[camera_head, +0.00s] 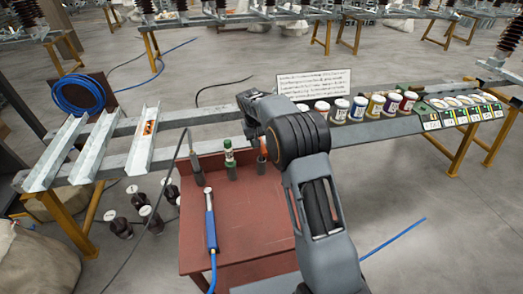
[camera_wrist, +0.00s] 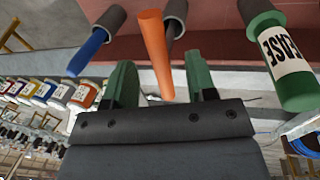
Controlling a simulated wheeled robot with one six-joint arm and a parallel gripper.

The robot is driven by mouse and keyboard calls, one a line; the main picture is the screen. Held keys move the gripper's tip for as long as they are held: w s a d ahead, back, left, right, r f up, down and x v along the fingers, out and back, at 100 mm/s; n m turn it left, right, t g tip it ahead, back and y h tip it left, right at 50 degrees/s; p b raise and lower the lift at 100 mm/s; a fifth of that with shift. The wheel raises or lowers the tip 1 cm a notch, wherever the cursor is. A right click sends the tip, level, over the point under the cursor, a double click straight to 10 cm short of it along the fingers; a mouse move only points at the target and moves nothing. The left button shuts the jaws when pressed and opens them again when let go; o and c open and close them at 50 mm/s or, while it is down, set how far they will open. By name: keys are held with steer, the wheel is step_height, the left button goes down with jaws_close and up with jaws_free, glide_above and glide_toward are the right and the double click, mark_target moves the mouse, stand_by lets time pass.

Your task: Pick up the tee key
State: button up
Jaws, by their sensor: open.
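No T-shaped bar shows clearly, so I cannot tell which tool is the tee key. An orange tapered handle (camera_wrist: 154,50) stands in a grey tube holder (camera_wrist: 175,16) in the wrist view; in the head view its orange (camera_head: 267,145) shows beside my wrist. My gripper (camera_wrist: 160,72) is open, its two green fingers on either side of the orange handle's lower end in the picture; contact does not show. A blue handle (camera_wrist: 88,50) sits in another holder (camera_wrist: 108,22) to the left. In the head view my arm hides the fingers and blue handle.
A green grease bottle (camera_wrist: 285,75) stands in a holder close to the right finger. On the red table (camera_head: 250,225) lies a blue-handled tool (camera_head: 211,222) with a hose. Several jars (camera_head: 376,105) line the rail behind. The table front is mostly bare.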

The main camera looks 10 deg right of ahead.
mark_target(262, 145)
steer(key=shift+w+d+f+p, duration=0.15)
steer(key=shift+d+f, duration=0.1)
steer(key=shift+f, duration=0.7)
steer(key=shift+d+f+p, duration=0.15)
steer(key=shift+d+f, duration=0.05)
steer(key=shift+f, duration=0.7)
jaws_close()
